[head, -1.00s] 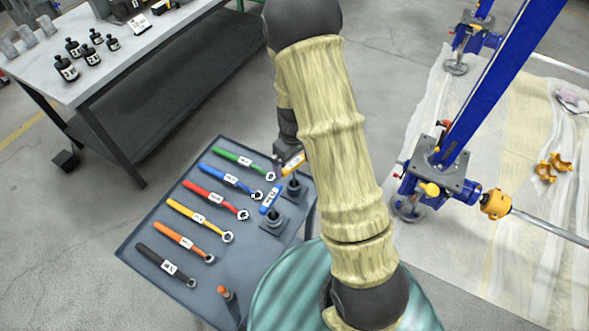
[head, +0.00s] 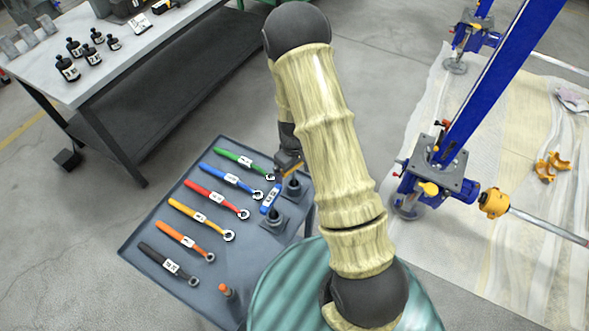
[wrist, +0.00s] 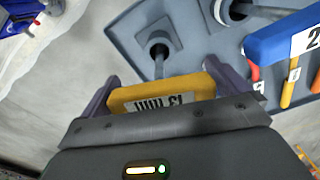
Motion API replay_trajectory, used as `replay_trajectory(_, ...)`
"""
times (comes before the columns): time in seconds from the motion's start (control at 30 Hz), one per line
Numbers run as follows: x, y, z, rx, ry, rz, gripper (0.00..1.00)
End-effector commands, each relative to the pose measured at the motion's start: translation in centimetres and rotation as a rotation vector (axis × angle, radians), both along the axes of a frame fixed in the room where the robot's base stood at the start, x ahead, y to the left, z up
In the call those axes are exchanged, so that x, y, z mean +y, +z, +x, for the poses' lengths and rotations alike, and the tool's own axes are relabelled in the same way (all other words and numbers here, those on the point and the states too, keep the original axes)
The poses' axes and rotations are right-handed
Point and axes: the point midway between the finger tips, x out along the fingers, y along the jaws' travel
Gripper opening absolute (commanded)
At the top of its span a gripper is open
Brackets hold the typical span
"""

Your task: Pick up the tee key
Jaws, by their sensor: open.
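A tee key with a yellow handle (wrist: 160,92) and a printed label stands in a square grey holder (wrist: 142,35) on the tray. In the wrist view its handle lies between the open fingers of my gripper (wrist: 162,86), close to the palm. I cannot tell whether the fingers touch it. In the head view my gripper (head: 287,164) is over this key and hides most of it. A second tee key with a blue handle (head: 270,197) stands in its own holder just in front; its handle (wrist: 278,40) shows at the right of the wrist view.
The grey tray (head: 150,232) holds a row of coloured ring wrenches (head: 203,198) left of the keys and an orange-tipped tool (head: 226,291) near its front. A workbench (head: 130,62) stands at back left. A blue jack frame (head: 440,178) stands on sheeting at right.

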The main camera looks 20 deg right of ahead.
Motion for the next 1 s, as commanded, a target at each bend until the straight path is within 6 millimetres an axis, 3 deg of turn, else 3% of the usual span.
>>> replay_trajectory(0.17, 0.0, 0.0, 0.0, 0.0, 0.0, 0.0, 1.0)
replay_trajectory(0.43, 0.0, 0.0, 0.0, 0.0, 0.0, 0.0, 0.51)
replay_trajectory(0.77, 0.0, 0.4, 0.1, -0.002, 0.0, 0.0, 0.5)
replay_trajectory(1.0, 0.1, 3.2, 0.1, -0.006, 0.001, 0.0, 0.5)
